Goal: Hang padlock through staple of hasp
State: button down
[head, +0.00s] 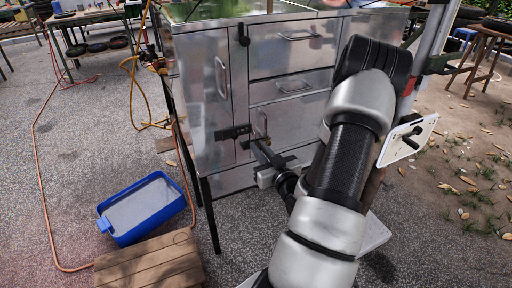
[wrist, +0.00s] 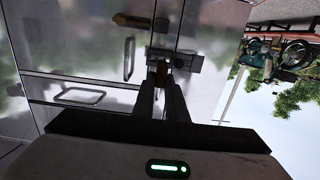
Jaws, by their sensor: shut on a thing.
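My gripper (head: 257,147) is at the front of the metal cabinet, just right of and slightly below the dark hasp (head: 235,132). In the wrist view my gripper (wrist: 166,82) has its dark fingers close together on a small padlock (wrist: 161,70), mostly hidden between the tips. The hasp (wrist: 185,59) shows as a grey fitting right by the fingertips in that view. The padlock's shackle and the staple overlap there, so I cannot tell whether the shackle is through the staple or only beside it.
The cabinet (head: 205,105) has doors and drawers with protruding handles, such as the drawer handle (head: 293,86) above my gripper. A blue tub (head: 118,238) and a wooden crate (head: 150,262) stand on the ground at left. An orange hose (head: 40,165) runs across the pavement.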

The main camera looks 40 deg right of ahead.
jog(key=f+x, duration=0.1)
jog(key=x, duration=0.6)
dwell(1.0)
jog(key=shift+a+f, duration=0.1)
jog(key=shift+f, duration=1.35)
dwell(1.2)
jog(key=c, duration=1.7)
grip_release()
jog(key=shift+s, duration=0.15)
jog(key=p+v, duration=0.2)
jog(key=v, duration=1.5)
jog(key=shift+s, duration=0.1)
